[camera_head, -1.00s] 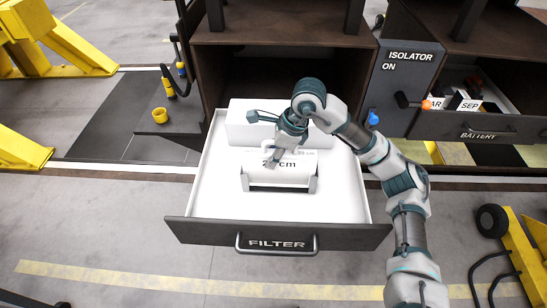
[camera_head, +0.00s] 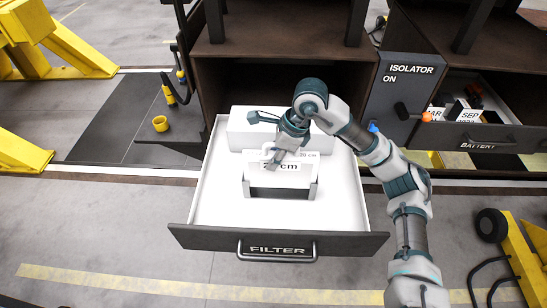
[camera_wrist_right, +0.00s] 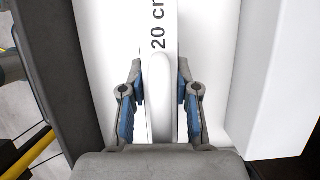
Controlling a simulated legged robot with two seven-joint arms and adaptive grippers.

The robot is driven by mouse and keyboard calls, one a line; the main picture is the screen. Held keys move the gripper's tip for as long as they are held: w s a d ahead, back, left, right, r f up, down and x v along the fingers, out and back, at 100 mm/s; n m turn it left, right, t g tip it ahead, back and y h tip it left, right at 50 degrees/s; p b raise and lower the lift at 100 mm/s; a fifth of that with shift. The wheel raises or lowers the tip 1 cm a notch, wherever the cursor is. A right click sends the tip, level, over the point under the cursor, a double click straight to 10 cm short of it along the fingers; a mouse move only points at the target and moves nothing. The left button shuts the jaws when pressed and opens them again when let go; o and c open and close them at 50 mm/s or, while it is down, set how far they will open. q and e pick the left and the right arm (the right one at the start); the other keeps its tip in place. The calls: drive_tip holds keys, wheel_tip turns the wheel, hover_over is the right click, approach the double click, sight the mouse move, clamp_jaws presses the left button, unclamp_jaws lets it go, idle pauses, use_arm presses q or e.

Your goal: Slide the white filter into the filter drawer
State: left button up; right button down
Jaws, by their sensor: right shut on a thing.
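The filter drawer (camera_head: 345,210) is pulled open, with a white interior and a dark front marked FILTER. The white filter (camera_head: 307,156), marked 20 cm, is over the grey bracketed holder (camera_head: 247,190) inside the drawer. Whether it is fully seated cannot be told. My right gripper (camera_head: 273,160) reaches in from the right, over the filter. In the right wrist view my right gripper (camera_wrist_right: 160,110) is shut on the filter's white handle (camera_wrist_right: 160,85), between its blue-padded fingers. The filter's marked edge (camera_wrist_right: 158,30) shows beyond the fingers. My left gripper is out of view.
A white box (camera_head: 240,130) fills the drawer's back, behind the filter. The ISOLATOR panel (camera_head: 400,85) and the part-open BATTERY drawer (camera_head: 485,143) are at the right. The drawer's front floor is clear.

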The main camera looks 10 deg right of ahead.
drive_tip(key=shift+r+p, duration=0.65)
drive_tip(key=shift+r, duration=0.5)
drive_tip(key=shift+b, duration=0.35)
idle(0.8)
drive_tip(key=shift+f+b, duration=2.1)
drive_tip(key=shift+f, duration=0.7)
drive_tip(key=shift+f, duration=0.1)
